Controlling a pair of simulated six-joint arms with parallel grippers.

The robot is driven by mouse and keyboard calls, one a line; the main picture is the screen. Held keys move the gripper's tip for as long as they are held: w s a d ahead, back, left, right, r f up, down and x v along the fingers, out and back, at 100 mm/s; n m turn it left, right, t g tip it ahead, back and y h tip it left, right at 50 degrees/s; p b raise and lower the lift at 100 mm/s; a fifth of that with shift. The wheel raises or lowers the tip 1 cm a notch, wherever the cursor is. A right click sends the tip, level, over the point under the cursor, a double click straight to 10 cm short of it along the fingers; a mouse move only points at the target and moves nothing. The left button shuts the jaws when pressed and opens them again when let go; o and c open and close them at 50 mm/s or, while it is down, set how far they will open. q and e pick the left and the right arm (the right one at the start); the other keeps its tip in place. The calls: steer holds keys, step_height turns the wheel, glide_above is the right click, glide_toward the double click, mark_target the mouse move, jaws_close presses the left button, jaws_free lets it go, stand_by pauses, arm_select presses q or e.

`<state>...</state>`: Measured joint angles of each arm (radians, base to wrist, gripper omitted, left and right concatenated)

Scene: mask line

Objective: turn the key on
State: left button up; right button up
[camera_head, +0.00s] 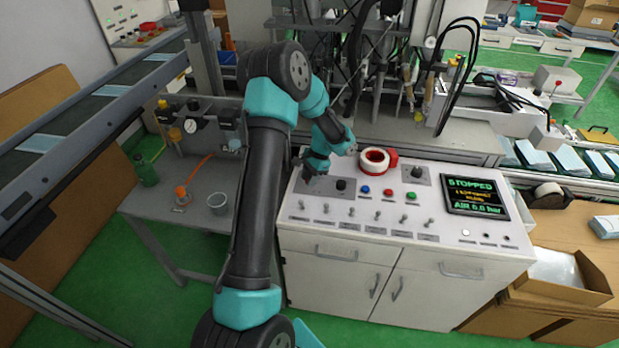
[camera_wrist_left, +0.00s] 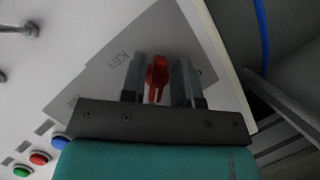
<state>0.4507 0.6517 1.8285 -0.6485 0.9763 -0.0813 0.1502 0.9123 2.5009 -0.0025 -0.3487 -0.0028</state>
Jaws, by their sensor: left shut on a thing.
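The white control console (camera_head: 400,255) stands at the middle of the head view. My left gripper (camera_head: 312,176) points down at the grey plate (camera_head: 325,187) on the left part of its top. In the left wrist view a grey plate (camera_wrist_left: 120,68) carries the word KEY. The red key (camera_wrist_left: 157,80) stands between the two fingers of the left gripper (camera_wrist_left: 159,66), which is shut on it. The key's lower end and its slot are hard to make out. In the head view the gripper hides the key. My right gripper is not in view.
Blue (camera_head: 365,189), red (camera_head: 388,192) and green (camera_head: 411,196) buttons sit right of the plate. A red and white ring-shaped part (camera_head: 374,161) stands behind them. Several toggle switches line the console's front.

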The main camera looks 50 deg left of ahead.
arm_select(q)
steer(key=o, duration=0.9)
steer(key=shift+r, duration=0.1)
steer(key=v, duration=1.7)
steer(key=shift+d+r, duration=0.1)
